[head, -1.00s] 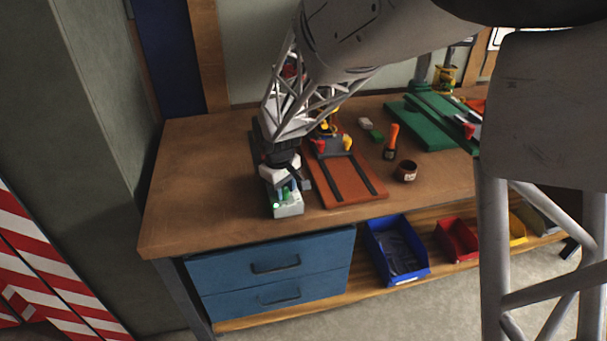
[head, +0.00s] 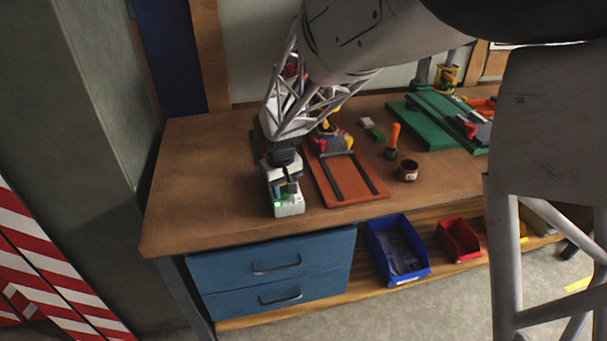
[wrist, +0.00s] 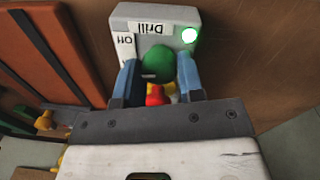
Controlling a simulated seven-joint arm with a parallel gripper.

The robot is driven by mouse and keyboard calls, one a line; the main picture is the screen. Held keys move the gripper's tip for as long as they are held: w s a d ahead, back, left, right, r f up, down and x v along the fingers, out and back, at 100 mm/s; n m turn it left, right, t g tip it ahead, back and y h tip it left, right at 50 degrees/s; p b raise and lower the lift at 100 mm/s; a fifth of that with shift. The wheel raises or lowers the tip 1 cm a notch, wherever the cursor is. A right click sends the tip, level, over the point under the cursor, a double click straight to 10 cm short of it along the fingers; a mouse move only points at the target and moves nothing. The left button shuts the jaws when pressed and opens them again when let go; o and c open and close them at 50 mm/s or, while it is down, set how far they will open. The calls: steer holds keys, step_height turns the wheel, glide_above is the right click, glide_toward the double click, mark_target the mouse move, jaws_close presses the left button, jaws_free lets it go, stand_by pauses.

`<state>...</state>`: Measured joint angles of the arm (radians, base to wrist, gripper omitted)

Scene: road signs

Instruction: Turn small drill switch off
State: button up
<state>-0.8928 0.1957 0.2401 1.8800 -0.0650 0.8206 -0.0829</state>
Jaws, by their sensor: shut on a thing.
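The small drill switch is a grey box (head: 290,209) at the front edge of the workbench, left of the orange-brown board. In the wrist view the box (wrist: 122,22) bears the labels "Drill" and "Off", upside down. A green lamp (wrist: 189,35) on it is lit. My gripper (wrist: 158,80) is over the box, its two blue-grey fingers shut on the switch's green knob (wrist: 160,62), one on each side. A red part (wrist: 155,95) shows between the fingers. The gripper (head: 286,190) hides part of the box in the head view.
The orange-brown board (head: 340,190) with dark rails lies close to the right of the switch. A dark cup (head: 407,171) and an orange-handled tool (head: 394,139) stand farther right. A green machine base (head: 425,125) is at the back right. Bare bench lies to the left.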

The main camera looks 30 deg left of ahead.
mark_target(283, 189)
steer(key=m, duration=0.4)
steer(key=shift+m, duration=0.3)
steer(key=shift+w+m, duration=0.1)
steer(key=shift+m, duration=1.6)
steer(key=o, duration=0.9)
steer(key=shift+a+r, duration=0.1)
steer(key=shift+r, duration=3.85)
